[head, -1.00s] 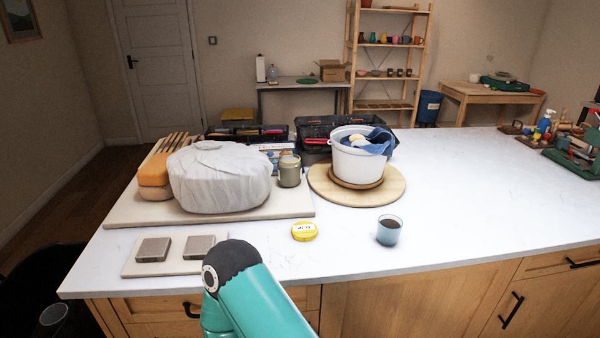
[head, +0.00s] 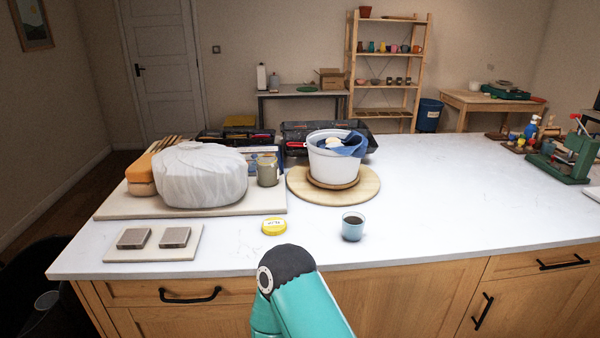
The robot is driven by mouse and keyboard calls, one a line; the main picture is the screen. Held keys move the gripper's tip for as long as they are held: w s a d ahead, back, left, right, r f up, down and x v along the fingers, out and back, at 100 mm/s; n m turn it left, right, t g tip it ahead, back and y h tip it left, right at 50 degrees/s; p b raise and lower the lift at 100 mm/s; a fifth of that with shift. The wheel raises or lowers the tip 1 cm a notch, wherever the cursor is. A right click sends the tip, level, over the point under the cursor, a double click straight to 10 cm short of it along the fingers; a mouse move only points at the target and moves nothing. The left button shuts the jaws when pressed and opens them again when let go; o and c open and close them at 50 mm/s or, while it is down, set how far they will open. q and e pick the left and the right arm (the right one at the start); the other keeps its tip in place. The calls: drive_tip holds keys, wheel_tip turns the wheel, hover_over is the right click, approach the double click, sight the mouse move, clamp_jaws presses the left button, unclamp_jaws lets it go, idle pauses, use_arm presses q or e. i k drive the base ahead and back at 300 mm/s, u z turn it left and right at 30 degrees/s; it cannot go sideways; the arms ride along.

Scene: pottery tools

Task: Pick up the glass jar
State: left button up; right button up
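A small grey-green jar with a lid (head: 267,172), which looks like the glass jar, stands upright on a pale board (head: 225,208). It is just right of a large white wrapped bundle (head: 200,176). A pale-blue see-through cup with dark contents (head: 352,227) stands alone nearer the counter's front edge. Neither of my grippers shows. Only a teal and black arm link of mine reaches in at the bottom middle, in front of the counter, apart from the jar.
A white bucket with a blue cloth (head: 335,160) stands on a round wooden board (head: 362,190) right of the jar. A yellow tin (head: 274,226) lies in front. Two grey blocks sit on a small board (head: 185,252). The counter's right middle (head: 460,195) is clear.

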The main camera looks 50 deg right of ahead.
sight(268, 171)
drive_tip(key=z, duration=0.85)
drive_tip(key=k, duration=0.35)
drive_tip(key=z, duration=1.15)
drive_tip(key=i, duration=0.4)
drive_tip(key=u, duration=0.15)
drive_tip(key=k, duration=0.4)
drive_tip(key=z, duration=0.2)
drive_tip(key=i, duration=0.5)
drive_tip(key=u, duration=0.2)
